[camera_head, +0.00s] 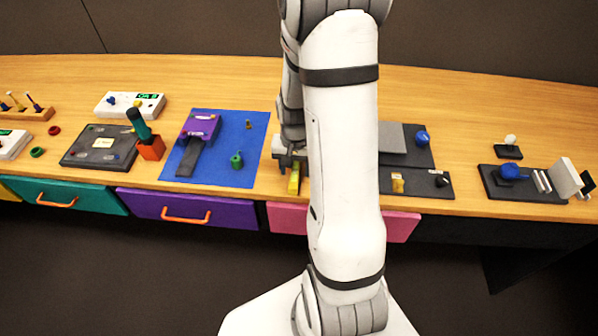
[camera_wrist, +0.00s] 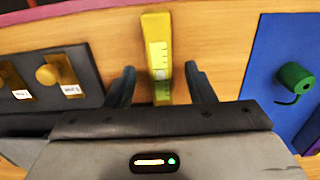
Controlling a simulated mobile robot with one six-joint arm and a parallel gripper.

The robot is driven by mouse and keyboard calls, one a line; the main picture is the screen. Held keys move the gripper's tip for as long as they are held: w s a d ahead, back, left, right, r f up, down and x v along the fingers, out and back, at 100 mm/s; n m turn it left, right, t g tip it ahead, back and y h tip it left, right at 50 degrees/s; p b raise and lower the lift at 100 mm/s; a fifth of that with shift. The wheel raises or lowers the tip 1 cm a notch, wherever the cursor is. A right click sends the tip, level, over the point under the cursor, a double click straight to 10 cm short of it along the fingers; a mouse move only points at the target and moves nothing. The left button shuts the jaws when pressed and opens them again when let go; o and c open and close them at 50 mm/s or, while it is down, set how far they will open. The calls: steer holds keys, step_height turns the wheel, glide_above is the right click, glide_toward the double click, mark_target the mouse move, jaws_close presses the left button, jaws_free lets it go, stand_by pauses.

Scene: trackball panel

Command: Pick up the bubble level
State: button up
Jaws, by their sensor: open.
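The bubble level is a yellow bar (camera_wrist: 157,30) with a pale marked strip and a vial. In the wrist view it lies lengthwise on the wooden table between my two open fingers. In the head view its yellow end (camera_head: 294,182) shows just below my gripper (camera_head: 290,158), near the table's front edge. My gripper (camera_wrist: 160,85) is open, with one finger on each side of the level and a visible gap on both sides. The near end of the level is hidden behind the gripper body in the wrist view.
A blue mat (camera_head: 232,165) with a green spool (camera_head: 236,161) lies left of the level. A dark panel (camera_wrist: 65,75) with a yellow knob (camera_wrist: 47,75) is on the other side. My arm hides part of the table. A pink drawer (camera_head: 400,225) is below.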

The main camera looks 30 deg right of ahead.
steer(key=shift+f, duration=0.3)
steer(key=shift+c, duration=0.2)
jaws_close()
